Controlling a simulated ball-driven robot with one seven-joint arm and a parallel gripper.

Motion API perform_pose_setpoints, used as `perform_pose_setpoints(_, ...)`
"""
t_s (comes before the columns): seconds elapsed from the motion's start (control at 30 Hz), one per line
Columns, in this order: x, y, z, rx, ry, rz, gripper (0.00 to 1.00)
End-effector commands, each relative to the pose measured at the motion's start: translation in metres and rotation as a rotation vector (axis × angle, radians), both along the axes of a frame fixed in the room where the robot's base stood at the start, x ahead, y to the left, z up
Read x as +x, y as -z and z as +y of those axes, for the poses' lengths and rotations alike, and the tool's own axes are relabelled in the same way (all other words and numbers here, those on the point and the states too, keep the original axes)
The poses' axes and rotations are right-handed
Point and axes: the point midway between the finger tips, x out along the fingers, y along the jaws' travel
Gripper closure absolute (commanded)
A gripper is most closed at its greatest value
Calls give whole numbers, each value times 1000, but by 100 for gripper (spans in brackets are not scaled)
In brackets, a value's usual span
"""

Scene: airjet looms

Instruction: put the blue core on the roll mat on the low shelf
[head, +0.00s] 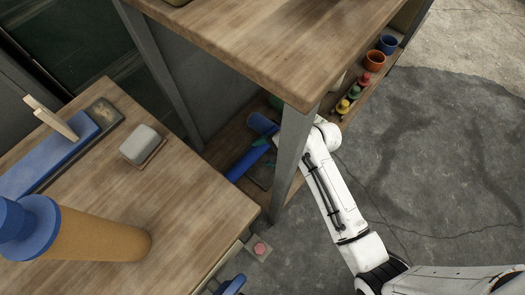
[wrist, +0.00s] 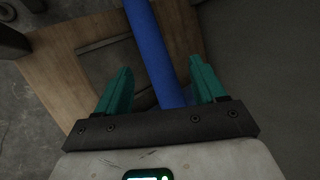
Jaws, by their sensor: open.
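The blue core (head: 243,165) is a long blue tube lying at the low shelf (head: 226,142), under the tall table. In the wrist view the blue core (wrist: 150,38) runs between the two teal fingers of my gripper (wrist: 158,68), which are open and apart on either side of it. The roll mat (wrist: 100,62) is a dark rectangle on the shelf wood (wrist: 58,80), beside and partly under the line of the core. Whether the core touches the mat I cannot tell. In the head view, the table leg and my arm hide most of my gripper and the mat.
The grey table leg (head: 290,155) stands close to my arm. A blue cylinder (head: 262,124) lies behind the core. Small cones (head: 343,106) and orange and blue cups (head: 374,58) line the shelf's right part. The left table (head: 180,200) holds a tan-wound roll (head: 100,235).

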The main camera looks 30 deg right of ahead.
Motion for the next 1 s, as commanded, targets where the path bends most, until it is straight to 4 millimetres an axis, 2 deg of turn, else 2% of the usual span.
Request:
perform_pose_setpoints(0.03, -5, -15, -5, 0, 3, -2, 30)
perform_pose_setpoints(0.1, -13, -27, -13, -1, 2, -2, 30)
perform_pose_setpoints(0.4, -40, -67, -38, 0, 1, -1, 30)
perform_pose_setpoints(0.6, -48, -77, -45, 0, 0, -2, 30)
perform_pose_setpoints(0.83, -52, -77, -45, -13, -16, -2, 30)
perform_pose_setpoints(0.93, -67, -76, -41, -101, -113, -2, 30)
perform_pose_setpoints(1.0, -88, -77, -38, -216, -248, -3, 30)
